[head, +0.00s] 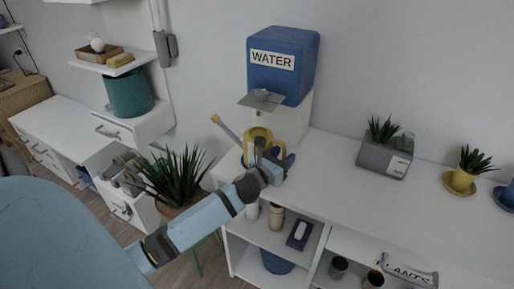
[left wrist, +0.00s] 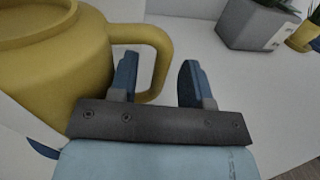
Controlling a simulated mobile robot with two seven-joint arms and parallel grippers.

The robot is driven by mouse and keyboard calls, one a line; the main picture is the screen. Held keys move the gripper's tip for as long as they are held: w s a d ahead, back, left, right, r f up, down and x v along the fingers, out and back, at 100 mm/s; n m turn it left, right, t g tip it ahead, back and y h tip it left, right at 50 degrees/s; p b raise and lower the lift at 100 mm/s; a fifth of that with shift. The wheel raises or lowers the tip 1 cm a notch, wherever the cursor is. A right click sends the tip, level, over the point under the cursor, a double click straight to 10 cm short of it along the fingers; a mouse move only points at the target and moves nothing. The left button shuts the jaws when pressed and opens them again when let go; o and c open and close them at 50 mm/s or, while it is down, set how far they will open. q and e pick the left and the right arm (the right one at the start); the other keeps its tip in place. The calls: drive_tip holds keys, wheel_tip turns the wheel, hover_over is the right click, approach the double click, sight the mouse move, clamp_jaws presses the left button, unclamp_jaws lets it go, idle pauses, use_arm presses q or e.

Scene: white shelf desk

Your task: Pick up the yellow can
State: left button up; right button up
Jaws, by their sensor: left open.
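The yellow can (head: 257,133) is a watering can with a long spout, standing on the white desk beneath the blue water dispenser. In the left wrist view the can (left wrist: 50,60) fills the left side, with its loop handle (left wrist: 160,60) towards my fingers. My left gripper (head: 272,160) is open at the can. In the left wrist view the gripper (left wrist: 158,82) has one finger seen within the handle loop and the other to the right of it. The handle's outer bar shows between them, with a gap to the right finger. My right gripper is not in view.
The blue dispenser (head: 283,62) labelled WATER stands behind the can. A grey planter (head: 383,158) and a small yellow pot (head: 462,180) stand further right. A potted plant (head: 180,180) is left of the desk. The desk top (head: 335,175) right of the can is clear.

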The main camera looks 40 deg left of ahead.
use_arm(q)
clamp_jaws()
drive_tip(key=shift+r, duration=0.15)
